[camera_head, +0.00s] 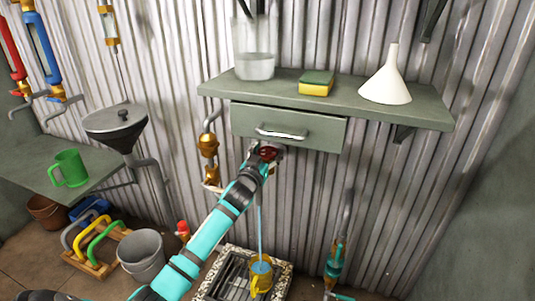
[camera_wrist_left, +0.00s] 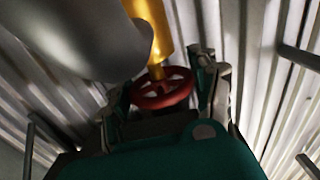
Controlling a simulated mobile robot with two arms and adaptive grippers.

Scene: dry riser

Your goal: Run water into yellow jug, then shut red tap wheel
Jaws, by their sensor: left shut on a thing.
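The red tap wheel (camera_head: 268,153) is on the corrugated wall just under the drawer, partly hidden by my gripper. My left gripper (camera_head: 262,157) is shut on it. In the left wrist view, the red wheel (camera_wrist_left: 162,88) sits between the two fingers, below a brass pipe. A thin blue stream of water (camera_head: 260,228) falls below the tap. It runs into the mouth of the yellow jug (camera_head: 259,286), where blue water shows. The jug stands upright on the floor grate (camera_head: 228,275). My right gripper is out of view.
A shelf (camera_head: 345,98) above the tap holds a glass vessel, a sponge and a white funnel (camera_head: 387,85); its drawer (camera_head: 322,133) is shut. A grey bucket (camera_head: 141,256) stands left of my arm. A green mug (camera_head: 69,168) is on the left bench.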

